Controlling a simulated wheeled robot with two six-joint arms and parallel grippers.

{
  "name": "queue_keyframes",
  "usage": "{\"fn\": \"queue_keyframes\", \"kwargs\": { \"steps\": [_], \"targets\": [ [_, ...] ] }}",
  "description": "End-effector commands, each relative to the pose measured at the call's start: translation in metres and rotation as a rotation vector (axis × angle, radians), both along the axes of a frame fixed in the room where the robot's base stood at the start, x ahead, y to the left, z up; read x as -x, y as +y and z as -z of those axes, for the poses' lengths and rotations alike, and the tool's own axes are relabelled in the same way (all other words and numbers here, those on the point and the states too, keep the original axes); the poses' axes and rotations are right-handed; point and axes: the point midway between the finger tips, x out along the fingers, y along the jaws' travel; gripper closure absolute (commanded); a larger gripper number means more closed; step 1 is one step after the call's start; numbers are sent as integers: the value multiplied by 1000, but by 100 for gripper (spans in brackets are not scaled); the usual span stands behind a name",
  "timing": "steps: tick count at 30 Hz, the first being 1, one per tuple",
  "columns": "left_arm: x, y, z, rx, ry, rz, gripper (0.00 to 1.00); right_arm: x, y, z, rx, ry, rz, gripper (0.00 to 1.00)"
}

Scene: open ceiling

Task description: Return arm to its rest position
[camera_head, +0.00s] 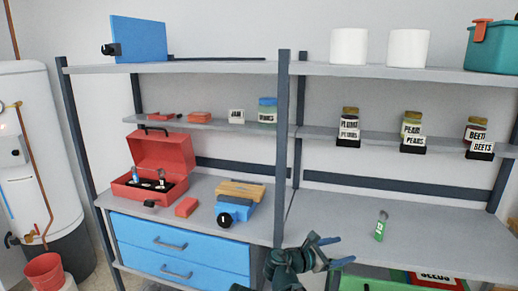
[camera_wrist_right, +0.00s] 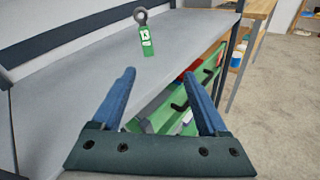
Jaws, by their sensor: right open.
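My right gripper (camera_head: 346,251) reaches in from the bottom of the head view, its two blue fingers spread and pointing right. It is open with nothing between the fingers, in front of the right-hand shelf's lower board (camera_head: 440,235). In the right wrist view the same gripper (camera_wrist_right: 160,73) shows its fingers wide apart over the board's front edge. A green tag marked 13 (camera_head: 380,229) lies on that board, apart from the fingers. The tag also shows beyond the fingertips in the wrist view (camera_wrist_right: 147,42). My left gripper is not in view.
A green drawer or bin (camera_head: 370,282) sits below the board, close to my right gripper. The dark shelf post (camera_head: 282,150) stands just left of it. A red toolbox (camera_head: 160,150) and a blue vise (camera_head: 235,208) stand on the left bench. Most of the right board is clear.

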Motion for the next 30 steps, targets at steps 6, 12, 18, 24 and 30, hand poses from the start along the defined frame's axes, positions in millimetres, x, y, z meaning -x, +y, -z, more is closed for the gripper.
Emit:
{"fn": "queue_keyframes", "kwargs": {
  "steps": [6, 12, 18, 24, 30],
  "targets": [
    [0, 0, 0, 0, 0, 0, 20, 23, -15, 40, -263, -119, 109, 23],
    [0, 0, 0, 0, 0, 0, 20, 57, -18, 93, -621, -291, 321, 23],
    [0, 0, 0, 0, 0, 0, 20, 101, 4, 148, -1043, -505, 710, 23],
    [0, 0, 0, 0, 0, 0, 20, 125, 33, 170, -1273, -623, 1028, 23],
    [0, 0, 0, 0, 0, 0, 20, 143, 58, 178, -1413, -693, 1299, 23]
  ]
}}
